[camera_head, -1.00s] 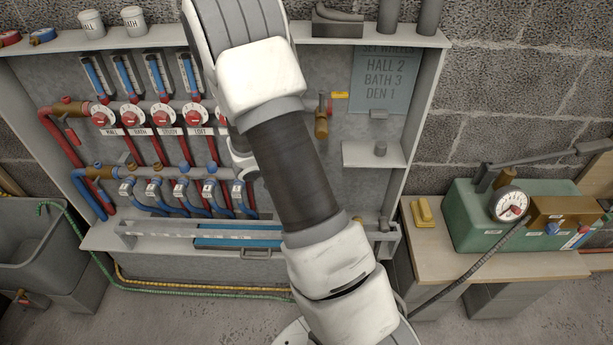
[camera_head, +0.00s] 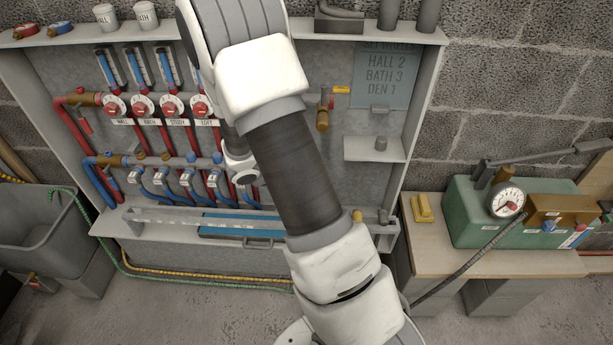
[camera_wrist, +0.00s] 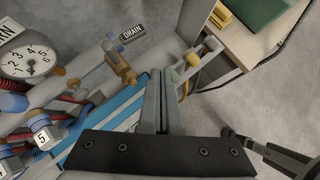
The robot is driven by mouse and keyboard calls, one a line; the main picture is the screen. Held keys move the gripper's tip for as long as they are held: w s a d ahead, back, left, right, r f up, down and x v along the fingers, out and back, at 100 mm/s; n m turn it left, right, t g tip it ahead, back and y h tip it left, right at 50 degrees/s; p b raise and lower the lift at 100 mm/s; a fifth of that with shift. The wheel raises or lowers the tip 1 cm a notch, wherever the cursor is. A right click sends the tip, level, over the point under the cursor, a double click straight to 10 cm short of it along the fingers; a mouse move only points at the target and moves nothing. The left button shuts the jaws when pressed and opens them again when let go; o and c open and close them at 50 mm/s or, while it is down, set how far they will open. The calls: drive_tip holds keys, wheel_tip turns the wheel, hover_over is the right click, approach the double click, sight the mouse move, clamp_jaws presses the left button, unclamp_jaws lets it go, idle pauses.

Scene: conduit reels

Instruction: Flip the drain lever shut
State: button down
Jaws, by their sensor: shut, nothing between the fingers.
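The "DRAIN" label (camera_wrist: 132,34) is in the upper middle of the wrist view. Just below and left of it is a brass valve (camera_wrist: 122,66) at the pipe end. A yellow-tipped piece (camera_wrist: 191,60) stands to the right; I cannot tell whether it is the drain lever. My gripper (camera_wrist: 160,72) is shut and empty, its fingertips between the brass valve and the yellow-tipped piece in the picture. I cannot tell whether it touches either. In the head view my arm hides the gripper and the drain valve.
A brass valve (camera_head: 323,118) with a yellow handle is higher up. The workbench (camera_head: 425,262) at right holds a green pump box (camera_head: 470,235) and a yellow object (camera_head: 422,209). A grey sink (camera_head: 40,240) is at left. Floor shows in front.

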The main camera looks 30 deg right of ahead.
drive_tip(key=s+a+r+p, duration=0.1)
drive_tip(key=s+a+r, duration=0.2)
drive_tip(key=r, duration=0.3)
drive_tip(key=shift+s+a+p, duration=0.4)
drive_tip(key=shift+s, duration=0.25)
